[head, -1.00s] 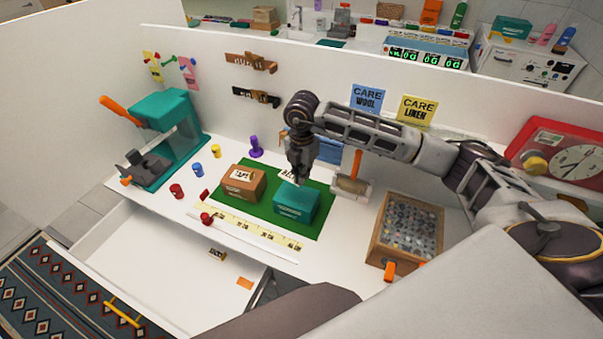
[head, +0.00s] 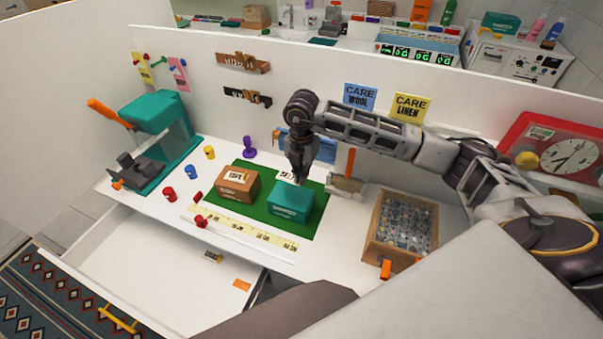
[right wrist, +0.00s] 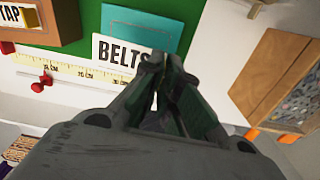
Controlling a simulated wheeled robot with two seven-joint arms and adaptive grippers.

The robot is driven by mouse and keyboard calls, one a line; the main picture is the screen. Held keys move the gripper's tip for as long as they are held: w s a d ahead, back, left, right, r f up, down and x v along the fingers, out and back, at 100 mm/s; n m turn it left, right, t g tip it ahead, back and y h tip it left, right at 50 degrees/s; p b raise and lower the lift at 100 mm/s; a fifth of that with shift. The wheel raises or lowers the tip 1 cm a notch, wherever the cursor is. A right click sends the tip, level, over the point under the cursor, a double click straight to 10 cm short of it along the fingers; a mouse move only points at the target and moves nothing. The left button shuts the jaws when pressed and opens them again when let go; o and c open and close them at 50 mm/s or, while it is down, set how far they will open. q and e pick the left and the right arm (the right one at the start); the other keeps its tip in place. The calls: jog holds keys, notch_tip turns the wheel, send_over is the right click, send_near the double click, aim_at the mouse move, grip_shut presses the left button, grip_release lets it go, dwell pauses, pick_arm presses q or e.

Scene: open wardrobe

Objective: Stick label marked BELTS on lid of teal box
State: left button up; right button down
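The teal box (head: 291,205) stands on the green mat (head: 312,226). Its lid also shows at the top of the right wrist view (right wrist: 143,22). The white BELTS label (head: 286,176) is at the tip of my right gripper (head: 298,178), over the back part of the lid. In the right wrist view the label (right wrist: 118,56) reads BELTS, with its right edge at the fingertips (right wrist: 165,62). The fingers are closed together on that edge. I cannot tell whether the label touches the lid. My left gripper is not in view.
A brown box (head: 239,188) with a label on top stands left of the teal box. A yellow ruler strip (head: 238,230) lies in front. A wooden tray of small parts (head: 402,226) is at right, and a teal press (head: 160,130) at left.

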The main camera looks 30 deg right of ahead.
jog(key=shift+f, duration=0.2)
jog(key=b, duration=0.3)
send_over(302, 199)
jog(key=shift+a+f, duration=0.1)
jog(key=shift+f, duration=2.75)
jog(key=shift+f+b, duration=0.95)
jog(key=shift+f, duration=0.25)
jog(key=shift+s+f+b, duration=0.15)
jog(key=shift+f+b, duration=0.3)
jog(key=shift+b, duration=0.05)
dwell(1.1)
jog(key=c, duration=1.6)
grip_release()
jog(key=shift+o, duration=0.4)
jog(key=shift+r, duration=0.1)
jog(key=o, duration=0.5)
